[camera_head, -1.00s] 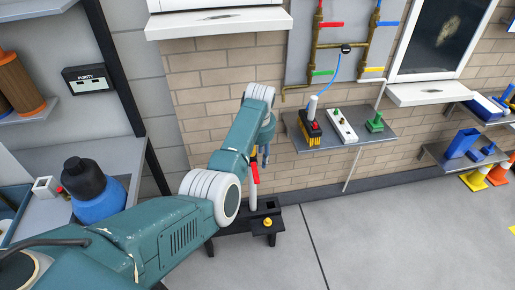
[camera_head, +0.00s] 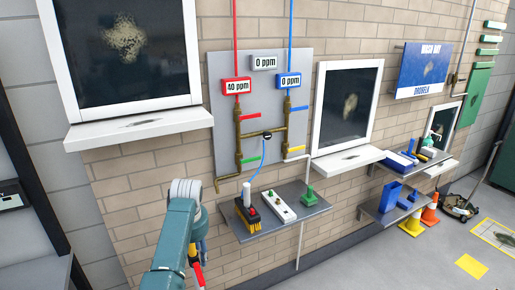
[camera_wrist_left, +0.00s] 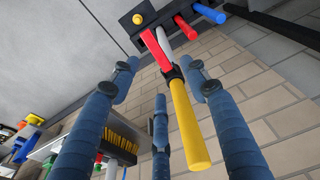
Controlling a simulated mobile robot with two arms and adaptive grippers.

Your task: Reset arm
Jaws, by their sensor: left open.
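My left gripper (camera_head: 203,250) is at the lower left of the head view, mostly hidden behind my arm. In the left wrist view its blue fingers (camera_wrist_left: 160,75) are spread open. A tube with a yellow part (camera_wrist_left: 188,125), a black collar and a red part (camera_wrist_left: 153,47) shows between and beyond the fingers; I see no finger closed on it. A white piece (camera_wrist_left: 164,42) lies alongside. The tube's red part (camera_head: 198,272) shows just below the gripper in the head view. A black stand (camera_wrist_left: 125,22) with a yellow knob is at the top of the wrist view. My right gripper is out of view.
A grey wall shelf (camera_head: 267,228) holds a yellow-and-black block, a white strip and a green piece. Brass pipes (camera_head: 238,130) run above it. Window sills (camera_head: 140,128) jut from the brick wall.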

